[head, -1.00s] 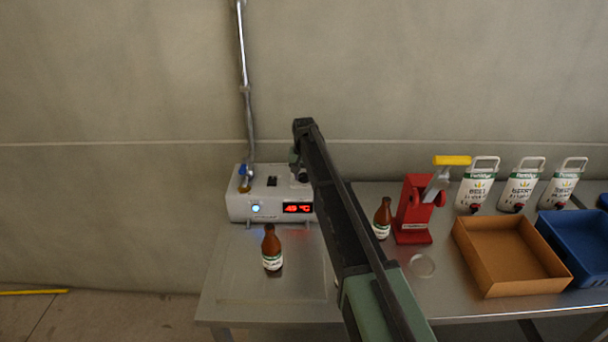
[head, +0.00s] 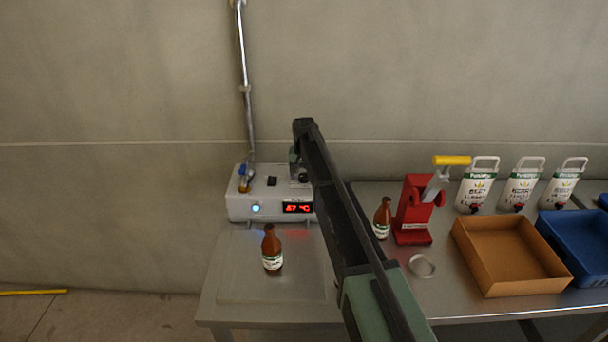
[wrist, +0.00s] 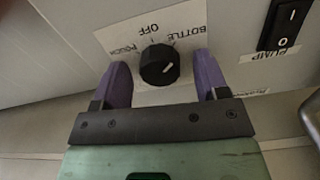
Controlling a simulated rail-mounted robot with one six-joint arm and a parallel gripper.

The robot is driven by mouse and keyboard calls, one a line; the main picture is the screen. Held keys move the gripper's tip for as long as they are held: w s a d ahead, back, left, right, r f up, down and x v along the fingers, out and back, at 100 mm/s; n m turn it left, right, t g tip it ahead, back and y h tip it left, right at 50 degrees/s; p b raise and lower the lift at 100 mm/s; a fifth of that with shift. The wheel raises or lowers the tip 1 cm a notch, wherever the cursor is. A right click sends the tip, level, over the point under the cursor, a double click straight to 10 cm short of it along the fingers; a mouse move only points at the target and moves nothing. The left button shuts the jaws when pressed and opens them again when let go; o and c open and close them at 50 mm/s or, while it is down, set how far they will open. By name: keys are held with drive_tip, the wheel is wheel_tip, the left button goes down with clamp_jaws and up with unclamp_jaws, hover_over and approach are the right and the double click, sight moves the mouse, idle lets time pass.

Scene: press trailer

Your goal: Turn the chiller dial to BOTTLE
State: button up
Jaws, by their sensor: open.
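The black chiller dial (wrist: 158,66) shows in the wrist view, on a panel marked POUCH, OFF and BOTTLE. Its white pointer mark slants up to the right, toward the BOTTLE side. My gripper (wrist: 161,72) is open, with one purple finger on each side of the dial. Gaps show between the fingers and the knob, so I see no clear contact. In the head view the chiller (head: 270,208) is a pale box on the left of the table with a red lit display (head: 298,208). My arm hides the dial's labels there.
A PUMP rocker switch (wrist: 284,25) is close to the right finger. A brown bottle (head: 272,250) stands before the chiller. Another bottle (head: 382,218) and a red capper (head: 413,210) stand right of my arm. A cardboard tray (head: 490,280) and blue crate (head: 570,225) are farther right.

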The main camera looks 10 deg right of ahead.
sight(304, 175)
wheel_tip(304, 175, up, 11)
drive_tip(key=p, duration=1)
drive_tip(key=shift+f+p, duration=0.15)
drive_tip(key=shift+p, duration=0.15)
